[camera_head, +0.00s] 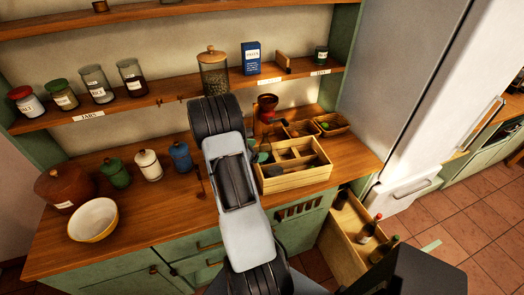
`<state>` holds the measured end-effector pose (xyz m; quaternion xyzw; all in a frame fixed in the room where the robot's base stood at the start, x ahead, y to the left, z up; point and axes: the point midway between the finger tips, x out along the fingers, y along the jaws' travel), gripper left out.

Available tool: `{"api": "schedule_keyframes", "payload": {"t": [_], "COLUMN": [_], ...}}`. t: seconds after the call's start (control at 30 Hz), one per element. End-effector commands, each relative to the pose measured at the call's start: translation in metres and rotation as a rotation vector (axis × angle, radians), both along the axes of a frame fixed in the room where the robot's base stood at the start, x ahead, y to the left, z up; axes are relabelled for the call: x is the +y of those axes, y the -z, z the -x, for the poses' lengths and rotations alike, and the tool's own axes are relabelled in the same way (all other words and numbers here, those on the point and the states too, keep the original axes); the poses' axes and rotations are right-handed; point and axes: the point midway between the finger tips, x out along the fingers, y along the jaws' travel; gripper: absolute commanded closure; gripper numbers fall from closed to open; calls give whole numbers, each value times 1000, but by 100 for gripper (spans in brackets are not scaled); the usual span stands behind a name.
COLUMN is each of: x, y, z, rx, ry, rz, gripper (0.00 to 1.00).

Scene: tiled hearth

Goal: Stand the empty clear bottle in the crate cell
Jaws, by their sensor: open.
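A light wooden crate (297,184) with divided cells stands on the counter, right of my arm. Its cells look dark inside, and I cannot tell what they hold. I cannot make out an empty clear bottle; my arm covers part of the counter. Two dark bottles, one with a red top (368,229) and one beside it (385,248), stand in an open wooden drawer or box (345,250) low at the right. My arm rises across the middle of the view, and its jaws do not show.
The counter (150,215) holds a yellow bowl (93,220), a brown pot (66,188), several canisters (148,165) and small wooden trays (331,124). Labelled jars (97,84) and a blue box (251,58) line the shelf above. A grey fridge (395,75) stands right.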

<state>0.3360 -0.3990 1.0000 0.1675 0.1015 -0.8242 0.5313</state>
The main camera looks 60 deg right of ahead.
Motion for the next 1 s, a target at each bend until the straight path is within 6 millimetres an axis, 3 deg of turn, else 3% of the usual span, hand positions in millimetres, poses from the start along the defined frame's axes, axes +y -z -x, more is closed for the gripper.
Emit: {"api": "schedule_keyframes", "payload": {"t": [0.33, 0.83, 0.93, 1.0], "x": [55, 89, 115, 143], "y": [-23, -45, -64, -80], "z": [-25, -34, -31, -27], "rx": [-1, -68, -215, -366], "ry": [-3, 26, 83, 144], "rz": [1, -13, -50, -97], "gripper": [16, 16, 16, 16]}}
